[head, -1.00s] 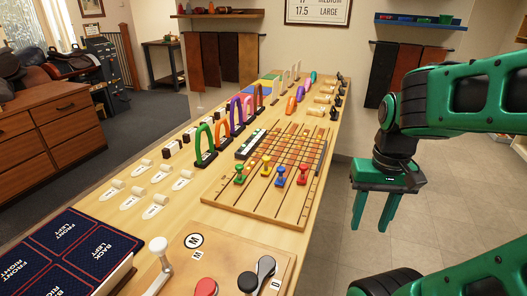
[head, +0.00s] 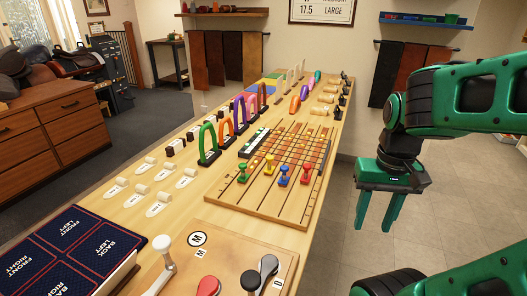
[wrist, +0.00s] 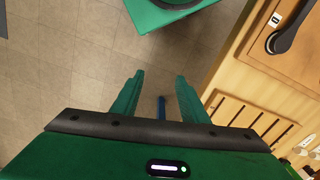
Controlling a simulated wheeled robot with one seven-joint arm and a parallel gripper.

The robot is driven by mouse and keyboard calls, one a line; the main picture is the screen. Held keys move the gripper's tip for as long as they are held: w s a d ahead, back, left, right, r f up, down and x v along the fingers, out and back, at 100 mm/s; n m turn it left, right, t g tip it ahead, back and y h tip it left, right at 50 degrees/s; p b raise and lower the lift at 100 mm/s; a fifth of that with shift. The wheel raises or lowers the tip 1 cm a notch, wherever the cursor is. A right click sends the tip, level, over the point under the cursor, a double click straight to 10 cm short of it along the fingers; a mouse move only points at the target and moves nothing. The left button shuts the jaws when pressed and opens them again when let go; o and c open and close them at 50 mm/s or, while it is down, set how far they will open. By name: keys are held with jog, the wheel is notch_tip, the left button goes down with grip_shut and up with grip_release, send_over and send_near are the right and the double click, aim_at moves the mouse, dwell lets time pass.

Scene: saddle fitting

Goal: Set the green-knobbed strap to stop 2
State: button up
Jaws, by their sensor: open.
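The green knob (head: 243,174) stands at the near left of the wooden strap board (head: 262,214), on the leftmost of its slots. Yellow (head: 268,167), blue (head: 283,177) and red (head: 305,174) knobs stand to its right along the near part of the board. The stop numbers are too small to read. My gripper (head: 377,226) is open and empty, pointing down over the floor to the right of the table. In the wrist view its two fingers (wrist: 158,95) are apart with floor between them.
The long wooden table (head: 120,216) carries colored arches (head: 208,143), white-tagged pegs (head: 158,203) and a dark blue mat (head: 75,245). A lever panel (head: 225,262) lies at the near edge. Floor right of the table is clear.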

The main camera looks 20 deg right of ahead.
jog(key=r, duration=0.2)
jog(key=n+t, duration=0.5)
jog(key=n, duration=0.1)
send_near(243, 165)
jog(key=x, duration=0.8)
jog(key=shift+r, duration=0.1)
